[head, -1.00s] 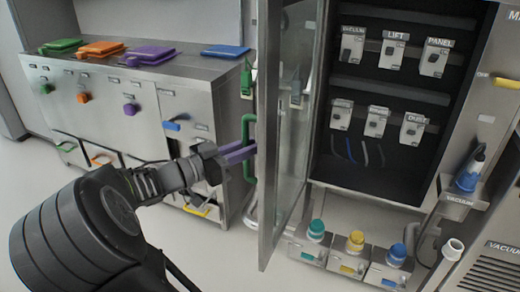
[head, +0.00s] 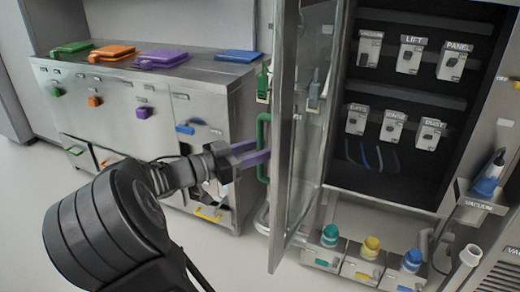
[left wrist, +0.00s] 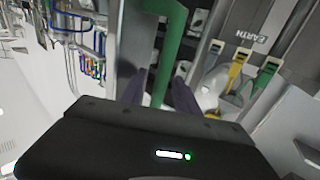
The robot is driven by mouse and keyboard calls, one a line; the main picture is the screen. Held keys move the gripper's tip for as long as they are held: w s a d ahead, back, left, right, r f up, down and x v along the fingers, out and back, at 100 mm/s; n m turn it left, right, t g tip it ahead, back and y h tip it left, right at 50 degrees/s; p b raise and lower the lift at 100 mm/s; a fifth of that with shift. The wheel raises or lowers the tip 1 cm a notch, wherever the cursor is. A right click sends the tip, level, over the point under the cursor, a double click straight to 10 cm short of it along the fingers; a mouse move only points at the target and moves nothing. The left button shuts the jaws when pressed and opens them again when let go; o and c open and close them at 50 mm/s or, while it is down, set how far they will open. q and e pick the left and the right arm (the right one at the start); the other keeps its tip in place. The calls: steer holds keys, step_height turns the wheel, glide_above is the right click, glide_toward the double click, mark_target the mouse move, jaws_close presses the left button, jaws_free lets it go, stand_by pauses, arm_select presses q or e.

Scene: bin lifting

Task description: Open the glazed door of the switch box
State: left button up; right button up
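The switch box (head: 455,105) stands at the right of the head view, its dark inside showing. Its glazed door (head: 303,120) stands well open, swung out to the left. A green upright handle (head: 263,165) is on the door's outer side; it also shows in the left wrist view (left wrist: 172,40). The fingers also show in the left wrist view (left wrist: 160,88). My right gripper is not in view.
A steel cabinet (head: 100,110) with coloured handles stands at the left, with coloured flat pieces on top. Several coloured plugs (head: 370,248) stand in sockets below the switch box. A blue vacuum plug (head: 488,180) is at the right. Bare floor lies at the lower left.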

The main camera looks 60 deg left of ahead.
arm_select(q)
steer(key=shift+r, duration=0.1)
steer(key=s, duration=0.7)
steer(key=shift+s+d, duration=0.25)
steer(key=shift+s, duration=0.15)
stand_by(0.4)
